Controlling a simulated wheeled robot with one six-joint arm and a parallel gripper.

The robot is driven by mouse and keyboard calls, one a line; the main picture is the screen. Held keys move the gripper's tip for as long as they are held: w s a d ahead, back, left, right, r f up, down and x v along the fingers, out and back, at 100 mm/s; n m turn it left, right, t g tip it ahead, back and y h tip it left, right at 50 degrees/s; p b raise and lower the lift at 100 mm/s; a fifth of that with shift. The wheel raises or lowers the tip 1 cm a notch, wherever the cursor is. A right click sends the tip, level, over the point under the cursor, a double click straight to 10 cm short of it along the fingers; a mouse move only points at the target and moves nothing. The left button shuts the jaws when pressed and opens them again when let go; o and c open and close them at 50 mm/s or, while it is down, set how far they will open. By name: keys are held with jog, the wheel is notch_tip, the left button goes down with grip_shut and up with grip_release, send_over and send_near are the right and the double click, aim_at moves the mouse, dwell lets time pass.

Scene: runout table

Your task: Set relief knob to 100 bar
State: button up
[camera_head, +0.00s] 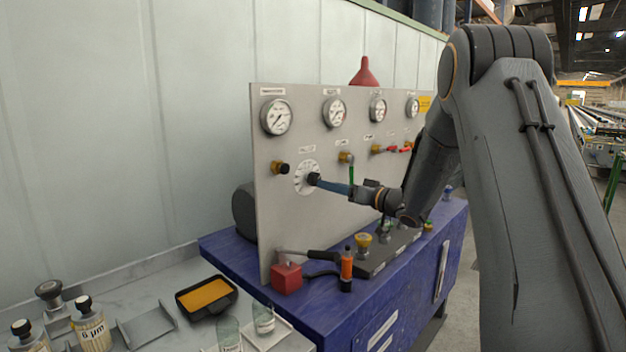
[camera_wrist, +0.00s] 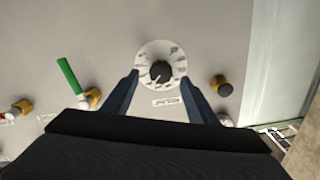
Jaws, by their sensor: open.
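The relief knob (camera_wrist: 161,72) is a round black knob on a white dial plate (camera_wrist: 162,57) with marks around it, on the grey upright panel (camera_head: 340,230). In the head view the dial plate (camera_head: 303,177) shows partly behind my gripper (camera_head: 318,181). In the wrist view my gripper (camera_wrist: 163,95) has its two blue fingers apart, one on each side of the dial, with the knob between them. The dial figures are too small to read. Several round gauges, such as the leftmost gauge (camera_head: 276,117), sit along the panel top.
A black-capped brass knob (camera_head: 280,168) is left of the dial. A green-handled valve (camera_head: 351,173) and a red-handled valve (camera_head: 392,149) are to the right. A red block (camera_head: 287,278), an orange bottle (camera_head: 347,265) and a black tray (camera_head: 207,312) lie below. A red funnel (camera_head: 365,74) stands above.

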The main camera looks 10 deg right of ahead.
aim_at(315, 182)
jog(key=p+x, duration=0.2)
jog(key=x, duration=0.5)
jog(key=shift+w+a, duration=0.2)
jog(key=shift+a, duration=0.1)
jog(key=shift+c, duration=0.3)
jog(key=c, duration=1)
